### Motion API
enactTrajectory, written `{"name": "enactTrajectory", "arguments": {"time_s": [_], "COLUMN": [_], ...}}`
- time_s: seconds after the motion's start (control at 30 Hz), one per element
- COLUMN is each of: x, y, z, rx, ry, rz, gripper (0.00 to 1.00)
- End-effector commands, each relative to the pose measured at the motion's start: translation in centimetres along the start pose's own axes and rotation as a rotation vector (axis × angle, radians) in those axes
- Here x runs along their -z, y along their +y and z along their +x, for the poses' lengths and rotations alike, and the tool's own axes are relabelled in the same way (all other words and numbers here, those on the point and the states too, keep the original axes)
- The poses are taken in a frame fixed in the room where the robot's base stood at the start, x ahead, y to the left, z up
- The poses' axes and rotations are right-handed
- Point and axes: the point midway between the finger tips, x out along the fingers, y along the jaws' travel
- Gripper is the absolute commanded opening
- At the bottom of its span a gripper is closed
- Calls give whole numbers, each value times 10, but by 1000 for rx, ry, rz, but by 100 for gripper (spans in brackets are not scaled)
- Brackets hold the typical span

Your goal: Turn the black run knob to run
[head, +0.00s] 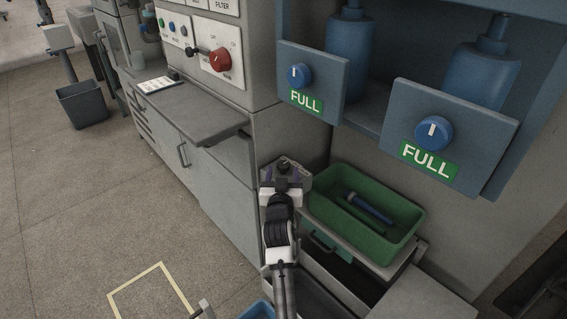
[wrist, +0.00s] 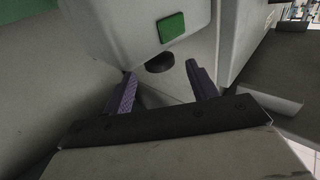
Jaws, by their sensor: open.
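In the wrist view, a round black knob (wrist: 160,62) sits low on a pale housing with a plain green patch (wrist: 171,27) above it. My gripper (wrist: 161,76) is open, with one purple finger to each side of the knob in the picture. I cannot tell whether the fingers touch it. In the head view, my gripper (head: 284,179) is at a small grey housing beside the green bin, and a dark knob (head: 283,167) shows just beyond the hand. No lettering on it is readable.
A green bin (head: 326,205) with a blue cylinder stands right of my gripper. Blue panels with FULL labels (head: 429,159) hang above right. A cabinet panel with a red knob (head: 220,60) and black lever stands to the left. Open floor (head: 110,215) lies left.

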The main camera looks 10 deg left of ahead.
Motion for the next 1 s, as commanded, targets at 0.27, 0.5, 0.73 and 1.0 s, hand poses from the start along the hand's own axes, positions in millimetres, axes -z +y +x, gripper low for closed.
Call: {"name": "enactTrajectory", "arguments": {"time_s": [0.27, 0.5, 0.73, 1.0], "x": [1, 0, 0, 0], "y": [0, -1, -1, -1], "z": [39, 46, 46, 45], "rx": [1, 1, 1, 1], "ry": [1, 0, 0, 0], "rz": [-1, 0, 0, 0], "gripper": [58, 58, 50, 15]}}
